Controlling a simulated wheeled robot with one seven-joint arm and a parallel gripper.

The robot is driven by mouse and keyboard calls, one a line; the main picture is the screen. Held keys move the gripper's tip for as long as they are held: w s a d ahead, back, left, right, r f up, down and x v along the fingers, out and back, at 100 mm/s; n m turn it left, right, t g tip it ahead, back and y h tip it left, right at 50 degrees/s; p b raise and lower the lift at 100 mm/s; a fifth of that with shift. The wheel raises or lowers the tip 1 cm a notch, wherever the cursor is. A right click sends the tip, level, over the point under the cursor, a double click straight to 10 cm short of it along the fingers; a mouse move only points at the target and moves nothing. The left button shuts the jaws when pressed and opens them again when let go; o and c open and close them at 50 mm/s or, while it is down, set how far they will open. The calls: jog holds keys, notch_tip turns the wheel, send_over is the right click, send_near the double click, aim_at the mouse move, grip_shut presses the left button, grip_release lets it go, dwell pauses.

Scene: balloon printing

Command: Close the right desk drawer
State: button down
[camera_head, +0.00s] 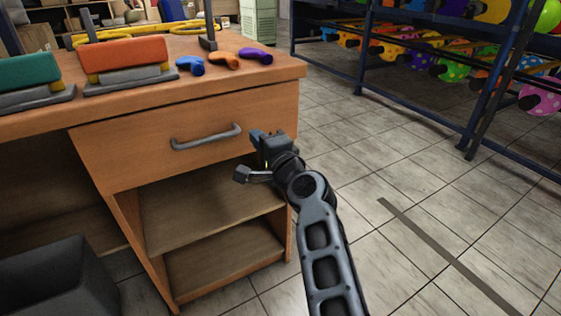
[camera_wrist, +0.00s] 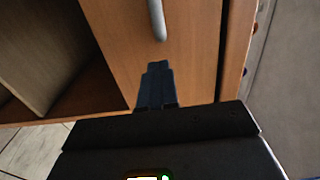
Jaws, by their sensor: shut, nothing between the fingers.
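The right desk drawer (camera_head: 160,149) has a wooden front with a grey bar handle (camera_head: 206,138). Its front looks about level with the desk's face in the head view; I cannot tell if a small gap is left. My gripper (camera_head: 256,134) is shut and empty, at the right part of the drawer front, to the right of the handle. In the wrist view the closed fingers (camera_wrist: 157,68) point at the drawer front (camera_wrist: 190,60), just short of the end of the handle (camera_wrist: 157,20). Whether the fingertips touch the wood is unclear.
On the desk top (camera_head: 140,108) lie an orange-topped block (camera_head: 122,55), a green-topped one (camera_head: 28,70) and several small coloured pieces (camera_head: 225,60). Open shelves (camera_head: 210,207) are below the drawer. A dark bin (camera_head: 55,285) stands lower left. The tiled floor to the right is clear up to a blue rack (camera_head: 415,105).

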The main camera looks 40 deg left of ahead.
jog(key=p+v, duration=0.2)
jog(key=v, duration=0.7)
jog(key=shift+d, duration=0.2)
jog(key=shift+s+f, duration=0.1)
